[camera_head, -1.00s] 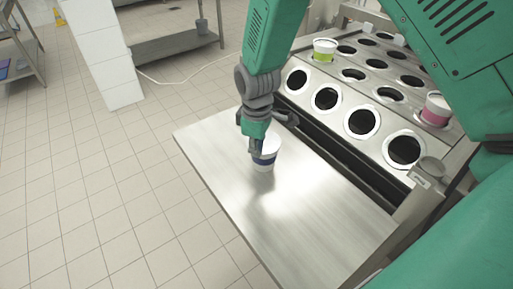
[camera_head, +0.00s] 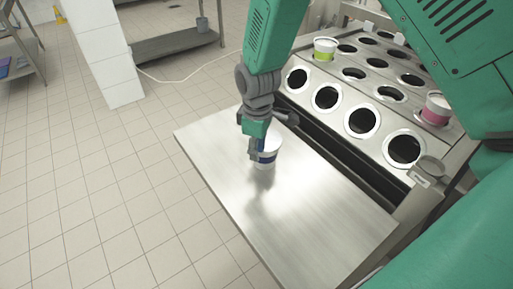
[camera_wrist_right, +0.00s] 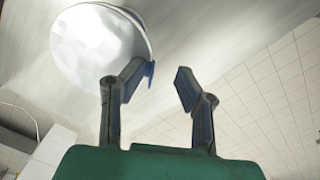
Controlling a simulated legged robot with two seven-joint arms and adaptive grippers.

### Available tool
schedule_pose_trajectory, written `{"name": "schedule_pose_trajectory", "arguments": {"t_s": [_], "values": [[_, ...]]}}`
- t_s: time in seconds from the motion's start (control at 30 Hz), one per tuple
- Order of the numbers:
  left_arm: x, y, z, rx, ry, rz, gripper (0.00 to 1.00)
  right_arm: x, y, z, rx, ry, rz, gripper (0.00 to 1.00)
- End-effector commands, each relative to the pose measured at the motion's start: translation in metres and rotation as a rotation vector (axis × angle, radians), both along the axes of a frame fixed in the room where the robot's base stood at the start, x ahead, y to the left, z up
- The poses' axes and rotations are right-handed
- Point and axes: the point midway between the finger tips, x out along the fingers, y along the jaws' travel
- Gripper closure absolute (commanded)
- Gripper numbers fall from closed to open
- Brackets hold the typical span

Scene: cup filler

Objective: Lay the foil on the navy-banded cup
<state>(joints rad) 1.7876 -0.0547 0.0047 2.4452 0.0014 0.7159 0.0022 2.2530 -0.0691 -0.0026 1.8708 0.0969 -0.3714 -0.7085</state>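The navy-banded cup (camera_head: 268,155) stands upright on the flat metal shelf (camera_head: 300,225), partly hidden by my right gripper (camera_head: 253,152). It is white with a dark blue band. In the right wrist view, the cup's round top (camera_wrist_right: 92,45) shows as a pale, mottled disc at the upper left. I cannot tell whether that disc is foil or the cup's contents. My right gripper (camera_wrist_right: 165,75) has its fingers apart with nothing seen between them, and the left one overlaps the cup's edge in that view. No separate foil is clear. My left gripper is not in view.
A metal plate with several round holes (camera_head: 361,122) lies behind the shelf. A green-banded cup (camera_head: 325,50) and a pink-banded cup (camera_head: 435,110) sit in it. A dark gap separates plate and shelf. The shelf's front part is clear.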

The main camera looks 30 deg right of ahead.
Motion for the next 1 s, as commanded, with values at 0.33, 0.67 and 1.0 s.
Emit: {"name": "schedule_pose_trajectory", "arguments": {"t_s": [0.33, 0.67, 1.0], "values": [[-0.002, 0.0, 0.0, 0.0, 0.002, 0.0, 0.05, 0.001, 0.001, 0.058, 0.0, -0.006, -0.001, 0.71], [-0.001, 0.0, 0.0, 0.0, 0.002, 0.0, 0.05, 0.001, 0.002, 0.111, 0.0, -0.001, 0.0, 0.71], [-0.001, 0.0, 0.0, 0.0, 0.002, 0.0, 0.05, 0.0, 0.002, 0.118, -0.001, 0.001, 0.0, 0.71]]}}
